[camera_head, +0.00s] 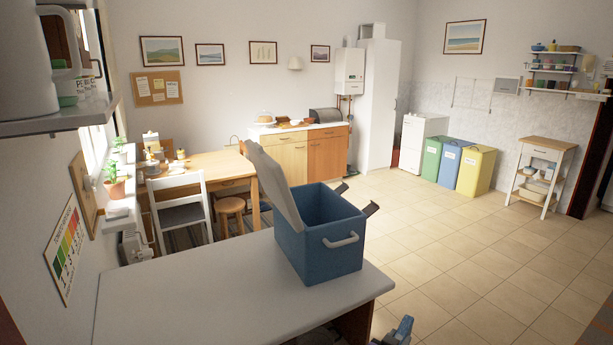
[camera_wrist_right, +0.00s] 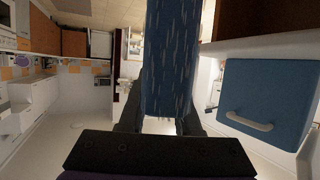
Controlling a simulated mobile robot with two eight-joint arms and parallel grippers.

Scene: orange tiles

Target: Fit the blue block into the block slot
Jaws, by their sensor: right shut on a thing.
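A blue block with pale streaks (camera_wrist_right: 170,55) fills the upper middle of the right wrist view. My right gripper (camera_wrist_right: 161,108) is shut on it, with a dark finger at either side. In the head view my right gripper (camera_head: 394,335) shows only in part at the bottom edge, just off the front right corner of the white counter. A small blue patch there (camera_head: 405,326) looks like the block's end. I cannot make out a block slot in either view. My left gripper is not in view.
A blue cooler box (camera_head: 318,262) with its pale lid raised stands on the white counter (camera_head: 190,295); it also shows at the right of the wrist view (camera_wrist_right: 265,95). The counter's left part is clear. Open tiled floor (camera_head: 480,265) lies to the right.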

